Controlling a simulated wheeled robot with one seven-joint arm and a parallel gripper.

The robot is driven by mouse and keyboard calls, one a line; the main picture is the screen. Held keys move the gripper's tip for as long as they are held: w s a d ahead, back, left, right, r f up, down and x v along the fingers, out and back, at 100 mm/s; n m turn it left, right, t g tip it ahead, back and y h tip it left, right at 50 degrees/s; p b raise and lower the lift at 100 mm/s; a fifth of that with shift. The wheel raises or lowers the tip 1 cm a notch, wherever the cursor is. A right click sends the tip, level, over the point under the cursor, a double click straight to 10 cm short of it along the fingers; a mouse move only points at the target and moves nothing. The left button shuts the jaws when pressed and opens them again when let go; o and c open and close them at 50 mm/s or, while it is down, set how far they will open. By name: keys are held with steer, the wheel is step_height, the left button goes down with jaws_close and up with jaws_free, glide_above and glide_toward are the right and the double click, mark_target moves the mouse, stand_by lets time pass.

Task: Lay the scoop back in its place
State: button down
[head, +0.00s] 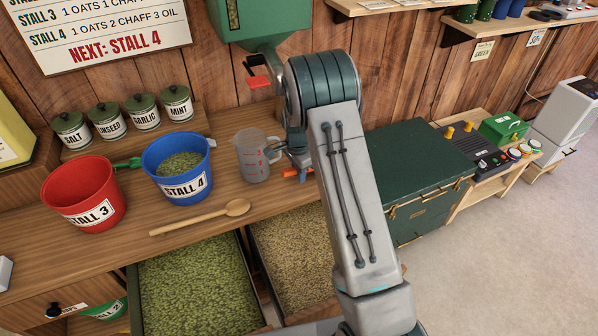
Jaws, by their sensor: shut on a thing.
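My gripper (291,162) is low over the bench, just right of the clear measuring jug (253,160). It is mostly hidden behind my own arm. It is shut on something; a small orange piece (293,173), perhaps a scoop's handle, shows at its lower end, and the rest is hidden. A green handle (126,163), perhaps of another scoop, shows between the red Stall 3 bucket (72,211) and the blue Stall 4 bucket (163,192). The blue bucket holds green feed.
A wooden spoon (200,218) lies in front of the blue bucket. Open bins of green chaff (190,285) and pale grain (300,250) stand below the bench edge. Several lidded jars (141,112) stand behind. A green dispenser (257,22) hangs above; a dark green chest (412,165) stands right.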

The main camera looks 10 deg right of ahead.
steer(key=c, duration=1.2)
jaws_free()
steer(key=r+b, duration=0.1)
steer(key=r, duration=0.6)
steer(key=r+b, duration=0.1)
steer(key=r, duration=0.5)
steer(key=shift+s+a+r, duration=0.15)
steer(key=shift+a+r, duration=0.05)
steer(key=shift+r, duration=0.2)
step_height(320, 180, up, 8)
steer(key=p, duration=0.6)
steer(key=s+r+n+t+b, duration=0.1)
steer(key=s+r+n, duration=0.3)
steer(key=s, duration=0.4)
steer(key=s+r+n+t+b, duration=0.1)
steer(key=s+r+n, duration=0.25)
steer(key=s, duration=0.45)
steer(key=s+n, duration=0.2)
steer(key=s, duration=0.3)
steer(key=s+f+n+t, duration=0.1)
steer(key=s+n, duration=0.1)
steer(key=s, duration=0.3)
steer(key=s+f+n+b, duration=0.1)
steer(key=s+n, duration=0.1)
steer(key=s, duration=0.4)
steer(key=shift+d+n+t, duration=0.2)
steer(key=shift+n+t, duration=0.1)
steer(key=shift+n, duration=0.05)
